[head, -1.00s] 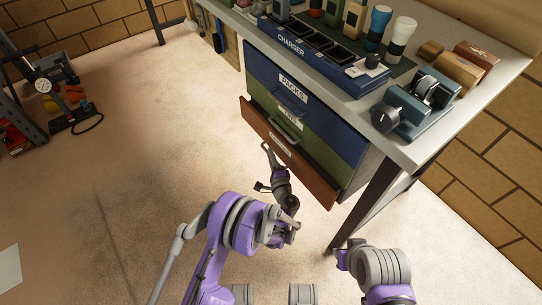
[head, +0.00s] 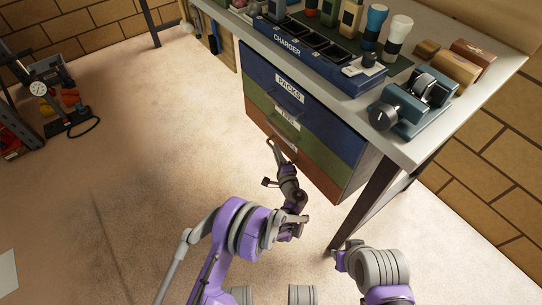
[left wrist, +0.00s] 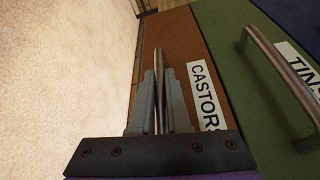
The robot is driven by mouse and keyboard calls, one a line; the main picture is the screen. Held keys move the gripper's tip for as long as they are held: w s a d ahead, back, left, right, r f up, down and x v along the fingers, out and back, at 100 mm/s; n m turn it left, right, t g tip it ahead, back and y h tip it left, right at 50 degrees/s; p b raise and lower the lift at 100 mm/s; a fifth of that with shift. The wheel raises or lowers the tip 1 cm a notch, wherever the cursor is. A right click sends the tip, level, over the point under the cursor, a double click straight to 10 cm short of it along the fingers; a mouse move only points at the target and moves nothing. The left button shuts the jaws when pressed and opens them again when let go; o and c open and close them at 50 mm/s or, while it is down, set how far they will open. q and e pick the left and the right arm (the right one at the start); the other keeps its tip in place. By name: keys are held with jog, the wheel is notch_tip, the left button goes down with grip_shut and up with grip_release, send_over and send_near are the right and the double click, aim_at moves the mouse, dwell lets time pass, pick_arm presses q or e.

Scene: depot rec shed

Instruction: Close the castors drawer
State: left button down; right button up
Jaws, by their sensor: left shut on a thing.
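The castors drawer (head: 322,176) is the orange-brown bottom drawer under the bench, below the green TINS drawer (head: 310,144) and the blue PACKS drawer (head: 330,128). Its front looks flush, or nearly so, with the drawers above. My left gripper (head: 276,148) is at the left part of this front. In the left wrist view its two fingers are shut on the castors drawer's metal bar handle (left wrist: 159,66), beside the CASTORS label (left wrist: 203,97). The fingers hide part of the handle.
The bench top (head: 462,112) above carries a charger (head: 315,58), a grey-blue clamp-like device (head: 412,108) and several bottles. A bench leg (head: 368,203) stands right of the drawers.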

pick_arm(q)
jog(key=shift+w+d, duration=0.1)
jog(key=shift+d, duration=0.1)
jog(key=c, duration=0.9)
grip_release()
jog(key=p+v, duration=0.1)
jog(key=v, duration=0.9)
jog(key=shift+s+p, duration=0.3)
jog(key=shift+s, duration=0.15)
